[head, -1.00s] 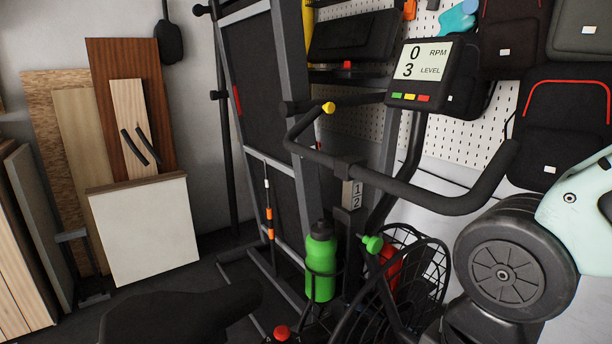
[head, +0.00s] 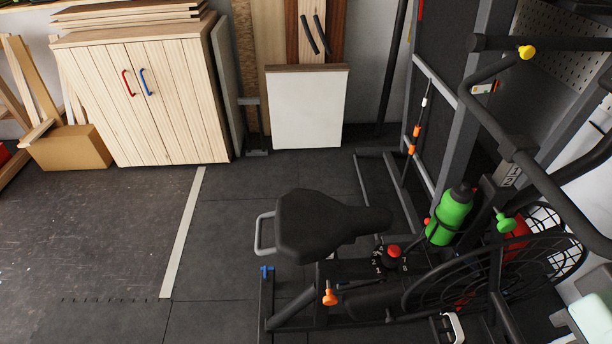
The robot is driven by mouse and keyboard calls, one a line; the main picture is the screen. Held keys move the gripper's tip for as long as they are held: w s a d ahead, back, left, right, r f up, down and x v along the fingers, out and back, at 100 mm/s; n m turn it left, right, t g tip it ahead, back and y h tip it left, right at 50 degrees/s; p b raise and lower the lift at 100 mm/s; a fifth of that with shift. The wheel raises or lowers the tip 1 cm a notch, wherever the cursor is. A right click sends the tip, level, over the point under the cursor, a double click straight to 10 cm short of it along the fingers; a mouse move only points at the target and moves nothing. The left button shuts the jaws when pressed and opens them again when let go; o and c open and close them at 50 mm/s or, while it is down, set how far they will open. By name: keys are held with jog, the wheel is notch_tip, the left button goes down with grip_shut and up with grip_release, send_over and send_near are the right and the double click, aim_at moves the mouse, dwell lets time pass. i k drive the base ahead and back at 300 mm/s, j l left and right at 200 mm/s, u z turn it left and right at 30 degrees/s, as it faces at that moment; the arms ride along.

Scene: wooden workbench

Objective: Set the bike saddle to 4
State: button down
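The black bike saddle (head: 318,222) sits level at the lower middle of the head view, with a pale grey loop handle (head: 262,234) at its rear. Its post and any height scale are hidden beneath it. An orange knob (head: 330,294) stands on the frame below the saddle. A red knob (head: 394,252) right of the saddle nose has small white numbers around it; its setting is too small to read. A blue lever (head: 266,271) is at the rear of the frame. My gripper cannot be made out in this view.
A green bottle (head: 452,212), green knob (head: 504,222) and fan cage (head: 540,250) lie right. A wooden cabinet (head: 140,100) and white panel (head: 307,110) stand behind. Floor left of the saddle is clear.

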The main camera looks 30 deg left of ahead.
aim_at(310, 224)
jog(key=u, duration=1.55)
jog(key=i+j+u, duration=0.1)
jog(key=j, duration=0.25)
jog(key=i+j, duration=0.35)
jog(key=u, duration=0.05)
